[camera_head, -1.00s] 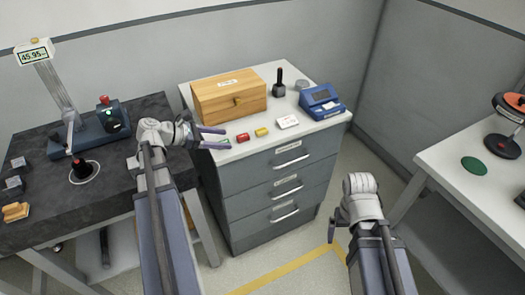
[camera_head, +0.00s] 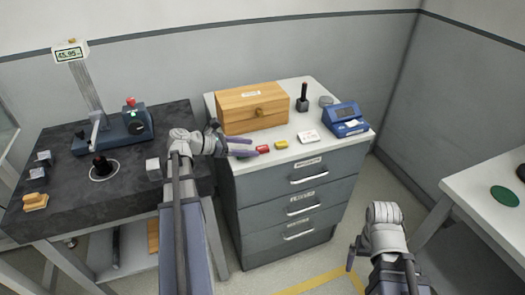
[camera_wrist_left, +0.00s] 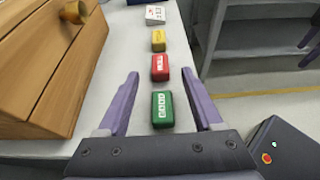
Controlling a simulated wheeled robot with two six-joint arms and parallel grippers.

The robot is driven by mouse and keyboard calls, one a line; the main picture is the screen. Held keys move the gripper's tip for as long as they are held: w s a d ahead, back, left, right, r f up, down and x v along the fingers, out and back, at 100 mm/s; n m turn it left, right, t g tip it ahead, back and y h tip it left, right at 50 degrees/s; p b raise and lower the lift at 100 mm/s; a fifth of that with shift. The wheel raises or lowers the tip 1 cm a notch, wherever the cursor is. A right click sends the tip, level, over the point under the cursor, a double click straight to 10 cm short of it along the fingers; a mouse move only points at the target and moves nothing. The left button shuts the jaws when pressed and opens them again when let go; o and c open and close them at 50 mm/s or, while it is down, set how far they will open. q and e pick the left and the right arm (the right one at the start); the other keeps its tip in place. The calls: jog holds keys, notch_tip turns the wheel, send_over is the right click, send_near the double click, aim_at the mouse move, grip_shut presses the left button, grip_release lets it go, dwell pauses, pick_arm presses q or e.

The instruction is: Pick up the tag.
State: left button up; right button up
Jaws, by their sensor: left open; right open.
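Small coloured tags lie in a row on the white cabinet top. The green tag (camera_wrist_left: 162,109), lettered "GOOD", lies between the open fingers of my left gripper (camera_wrist_left: 160,75) in the left wrist view, with no finger visibly touching it. In the head view my left gripper (camera_head: 250,147) hides it. The red tag (camera_wrist_left: 160,68) lies just beyond, near the fingertips; it also shows in the head view (camera_head: 263,149). The yellow tag (camera_head: 281,145) and a white printed card (camera_head: 308,136) follow. My right gripper (camera_head: 352,257) is open and empty, low before the cabinet.
A wooden box (camera_head: 252,107) stands behind the tags, close to the left gripper. A dark-handled stamp (camera_head: 302,98) and a blue device (camera_head: 344,119) stand farther right. A dark bench (camera_head: 70,185) with a gauge stand is at left, a white table (camera_head: 497,190) at right.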

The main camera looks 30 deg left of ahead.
aim_at(259, 148)
pick_arm(q)
jog(key=b+x, duration=0.1)
jog(key=x, duration=0.2)
jog(key=shift+w+d, duration=0.25)
jog(key=shift+w, duration=0.05)
jog(key=shift+c, duration=0.4)
grip_shut()
